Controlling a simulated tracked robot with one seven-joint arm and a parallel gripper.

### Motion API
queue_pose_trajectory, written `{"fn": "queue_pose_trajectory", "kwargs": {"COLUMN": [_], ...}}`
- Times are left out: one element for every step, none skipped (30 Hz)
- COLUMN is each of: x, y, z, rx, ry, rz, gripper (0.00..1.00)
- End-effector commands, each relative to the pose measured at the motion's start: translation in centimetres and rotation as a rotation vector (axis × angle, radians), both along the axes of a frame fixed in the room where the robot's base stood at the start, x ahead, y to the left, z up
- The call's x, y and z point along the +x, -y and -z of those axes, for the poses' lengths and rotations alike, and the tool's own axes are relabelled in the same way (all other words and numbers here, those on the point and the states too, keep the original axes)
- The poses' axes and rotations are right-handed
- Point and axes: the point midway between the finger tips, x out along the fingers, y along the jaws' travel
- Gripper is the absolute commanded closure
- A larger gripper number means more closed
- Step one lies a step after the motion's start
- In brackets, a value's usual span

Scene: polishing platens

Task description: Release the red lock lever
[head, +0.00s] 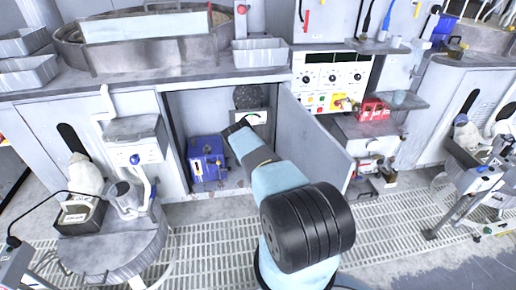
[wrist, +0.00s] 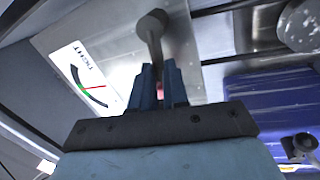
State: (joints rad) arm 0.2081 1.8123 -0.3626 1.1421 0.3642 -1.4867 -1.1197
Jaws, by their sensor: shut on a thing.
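The lock lever (wrist: 154,42) shows in the wrist view as a grey arm hanging from a round boss, with a small red part between my fingers. My gripper (wrist: 159,74) has its blue fingers shut on the lever's lower end. A white dial plate (wrist: 88,82) marked "TIGHT", with a green and red arc, is beside it on the left. In the head view my gripper (head: 236,127) reaches into the open cabinet, below a dark round part. The lever cannot be made out there.
A blue box (head: 206,158) stands on the cabinet floor left of my arm; a blue body (wrist: 270,105) fills the wrist view's right side. The open cabinet door (head: 312,135) stands close to my arm's right. A control panel (head: 330,75) is above it. Grated floor lies in front.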

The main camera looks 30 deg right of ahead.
Motion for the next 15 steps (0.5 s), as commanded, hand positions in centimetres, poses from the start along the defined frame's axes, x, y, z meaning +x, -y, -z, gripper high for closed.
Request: {"fn": "queue_pose_trajectory", "kwargs": {"x": [0.86,0.86,0.87,0.88,0.88,0.89,0.91,0.91,0.92,0.93,0.94,0.96,0.96,0.97,0.99], "y": [-1.21,-1.21,-1.21,-1.2,-1.2,-1.2,-1.2,-1.2,-1.2,-1.2,-1.21,-1.22,-1.22,-1.22,-1.23], "z": [-0.21,-0.2,-0.19,-0.18,-0.18,-0.17,-0.18,-0.19,-0.19,-0.19,-0.2,-0.2,-0.21,-0.22,-0.22], "rx": [-0.005,-0.008,-0.01,-0.011,-0.012,-0.013,-0.013,-0.014,-0.013,-0.013,-0.013,-0.013,-0.013,-0.013,-0.013], "ry": [0.005,0.003,0.002,0.002,0.001,0.001,0.001,0.001,0.001,0.001,0.001,0.001,0.001,0.001,0.001], "rz": [-0.022,-0.023,-0.022,-0.022,-0.023,-0.022,-0.022,-0.022,-0.022,-0.022,-0.021,-0.022,-0.022,-0.022,-0.022], "gripper": [1.0,1.0,1.0,1.0,1.0,1.0,1.0,1.0,1.0,1.0,1.0,1.0,1.0,1.0,0.85]}}
